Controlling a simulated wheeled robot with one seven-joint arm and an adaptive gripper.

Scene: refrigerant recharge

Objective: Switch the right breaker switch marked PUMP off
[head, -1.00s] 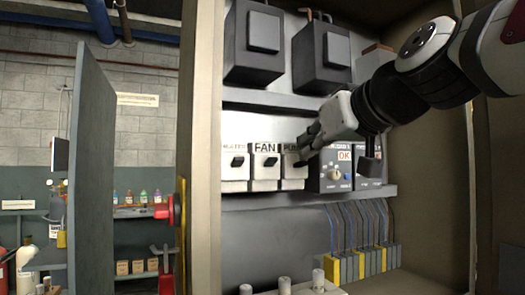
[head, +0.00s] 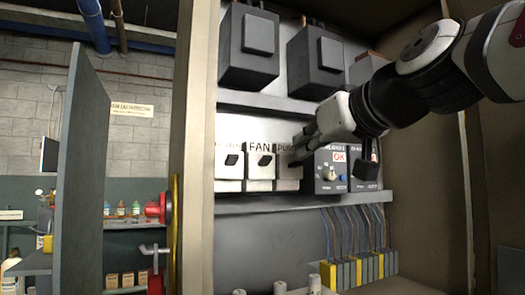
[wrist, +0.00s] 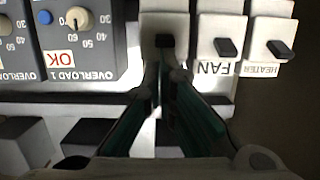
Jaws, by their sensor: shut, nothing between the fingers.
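The PUMP breaker (head: 288,184) is the right one of three white breakers on the cabinet's middle shelf. Its label is partly covered by my gripper (head: 295,158) in the head view. In the wrist view, which looks upside down, the PUMP breaker (wrist: 164,22) shows its black toggle (wrist: 165,41) just beyond my fingertips (wrist: 165,72). The fingers are shut and empty, pointed at the breaker. I cannot tell if they touch the toggle or which way it is set.
The FAN breaker (head: 261,171) and HEATER breaker (head: 229,171) stand close by on the left. An overload relay (head: 331,170) with a dial and OK mark is directly right. Dark boxes (head: 249,46) hang above. The open cabinet door (head: 82,170) is at left.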

